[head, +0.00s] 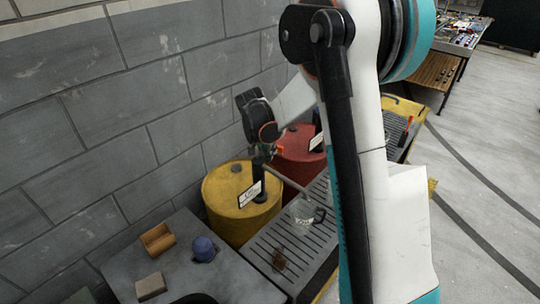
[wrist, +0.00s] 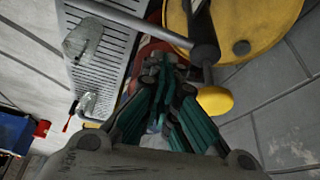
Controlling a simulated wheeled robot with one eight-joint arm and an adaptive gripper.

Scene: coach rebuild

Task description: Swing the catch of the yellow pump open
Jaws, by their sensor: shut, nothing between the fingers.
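The yellow drum (head: 225,215) stands against the block wall. A dark pump column (head: 259,190) with a white label rises from it, and a thin grey spout runs right from near its top. In the wrist view the drum top (wrist: 262,22) is at the upper right, with the grey pump head (wrist: 205,54) and a rounded yellow part (wrist: 215,99) beside it. I cannot tell whether that part is the catch. My gripper (wrist: 163,66) is shut and empty, its tips left of the pump head. In the head view it is small and hard to separate from the pump top.
A red drum (head: 299,144) stands behind the yellow one. A clear jug (head: 302,210) and a brown object (head: 279,259) are on the slotted grate (head: 262,243). A grey bench (head: 225,280) holds an orange holder (head: 157,239), tan block (head: 150,286) and blue item (head: 203,249).

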